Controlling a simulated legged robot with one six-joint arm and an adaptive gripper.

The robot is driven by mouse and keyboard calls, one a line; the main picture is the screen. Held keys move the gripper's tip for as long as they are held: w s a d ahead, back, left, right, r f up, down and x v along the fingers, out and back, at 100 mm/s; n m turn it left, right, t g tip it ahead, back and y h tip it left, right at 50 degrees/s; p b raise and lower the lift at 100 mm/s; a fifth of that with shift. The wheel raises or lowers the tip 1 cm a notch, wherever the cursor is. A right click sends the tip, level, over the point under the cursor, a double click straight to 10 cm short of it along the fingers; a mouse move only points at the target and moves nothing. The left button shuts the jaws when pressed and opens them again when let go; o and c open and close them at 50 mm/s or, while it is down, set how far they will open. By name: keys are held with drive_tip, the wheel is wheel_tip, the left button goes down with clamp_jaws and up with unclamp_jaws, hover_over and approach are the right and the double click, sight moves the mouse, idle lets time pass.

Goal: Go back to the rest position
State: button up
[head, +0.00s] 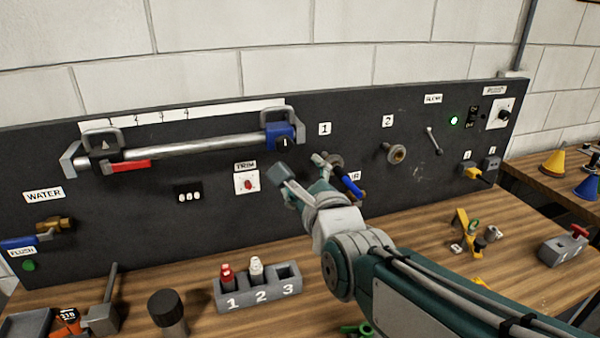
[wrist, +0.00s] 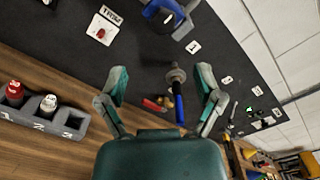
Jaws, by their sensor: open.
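My gripper (head: 300,180) is open and empty in front of the black panel (head: 120,220), near the blue-handled valve (head: 351,186) below label 1. In the wrist view my gripper (wrist: 160,95) has its two fingers spread wide. The blue-handled valve (wrist: 178,95) shows between the fingers there, and I cannot tell how far off it is. In the head view my arm reaches in from the lower right and hides part of the panel and bench.
A rail (head: 195,145) with a blue clamp crosses the panel. On the wooden bench (head: 420,250) stand a numbered grey holder (head: 258,299), a dark cylinder (head: 168,311) and a yellow part (head: 463,228). A grey block with a red handle (head: 564,247) stands at right.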

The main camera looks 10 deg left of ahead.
drive_tip(key=s+d+f+n+g+h, duration=0.2)
drive_tip(key=s+d+f+n+h, duration=0.15)
drive_tip(key=d+n, duration=0.35)
drive_tip(key=s+d+f+n+g+h, duration=0.25)
drive_tip(key=d+f+n, duration=0.2)
drive_tip(key=d, duration=0.45)
drive_tip(key=s+d+f+n+g+h, duration=0.3)
drive_tip(key=s+d+f+n+g, duration=0.2)
drive_tip(key=s+d+f+n, duration=0.2)
drive_tip(key=s+d+n, duration=0.2)
drive_tip(key=s+d, duration=0.1)
drive_tip(key=s, duration=0.1)
drive_tip(key=shift+s+h, duration=0.25)
drive_tip(key=shift+h, duration=0.05)
